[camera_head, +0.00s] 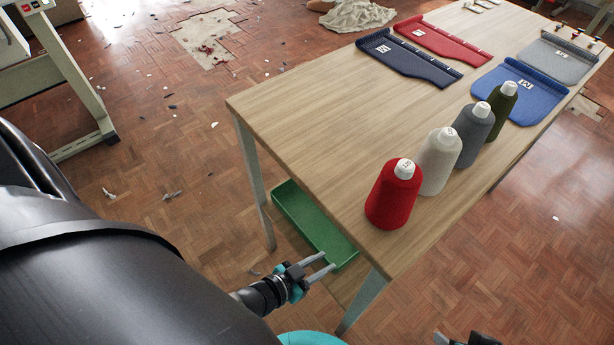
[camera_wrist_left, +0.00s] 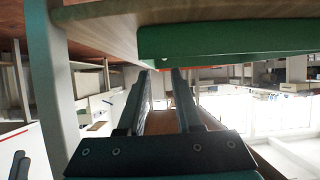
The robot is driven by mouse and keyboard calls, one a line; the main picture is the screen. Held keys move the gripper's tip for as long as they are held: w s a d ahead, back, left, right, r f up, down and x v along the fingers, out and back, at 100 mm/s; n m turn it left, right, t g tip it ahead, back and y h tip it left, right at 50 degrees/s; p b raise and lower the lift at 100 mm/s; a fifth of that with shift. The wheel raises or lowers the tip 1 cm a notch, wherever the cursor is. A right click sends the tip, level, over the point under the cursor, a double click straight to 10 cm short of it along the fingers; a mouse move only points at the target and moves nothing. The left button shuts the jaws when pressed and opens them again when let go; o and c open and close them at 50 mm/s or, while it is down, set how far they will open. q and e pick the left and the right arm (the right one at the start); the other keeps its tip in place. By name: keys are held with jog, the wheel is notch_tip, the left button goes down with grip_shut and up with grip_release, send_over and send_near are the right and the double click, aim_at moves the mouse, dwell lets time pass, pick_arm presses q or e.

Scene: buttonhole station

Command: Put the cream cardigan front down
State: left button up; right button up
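I see no cream cardigan front that I can make out in either view. Four-sided knitted pieces lie flat on the wooden table (camera_head: 300,110): a navy one (camera_head: 405,62), a red one (camera_head: 440,42), a blue one (camera_head: 525,95) and a grey-blue one (camera_head: 560,60). My left gripper (camera_head: 328,263) is beside the table's near left end, below the tabletop, close to a green tray (camera_head: 300,215). Its fingers are apart with nothing between them, as the left wrist view (camera_wrist_left: 162,75) shows. A dark part at the bottom edge (camera_head: 470,339) may be my right gripper; its fingers are not clear.
Red (camera_head: 393,197), cream (camera_head: 438,165), grey (camera_head: 472,135) and olive (camera_head: 500,112) yarn cones stand along the table's right edge. A table leg (camera_head: 362,300) is near my left gripper. A pale cloth (camera_head: 355,15) lies on the littered parquet floor. The tabletop's left part is clear.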

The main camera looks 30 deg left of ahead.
pick_arm(q)
jog(key=shift+w+d+r+g+y, duration=0.2)
jog(key=shift+w+d+r+g, duration=0.15)
jog(key=shift+d+r+g, duration=0.25)
jog(key=shift+w+d+r+g+y, duration=0.2)
jog(key=shift+w+d+r+g, duration=0.2)
jog(key=shift+d+r, duration=0.2)
jog(key=s+a+r+n+g+y, duration=0.1)
jog(key=s+a+r+g+y, duration=0.2)
jog(key=r, duration=0.9)
jog(key=s+a+g, duration=0.1)
jog(key=s+g, duration=0.1)
jog(key=s, duration=0.1)
jog(key=shift+s+r+n+g, duration=0.3)
jog(key=shift+s+n, duration=0.1)
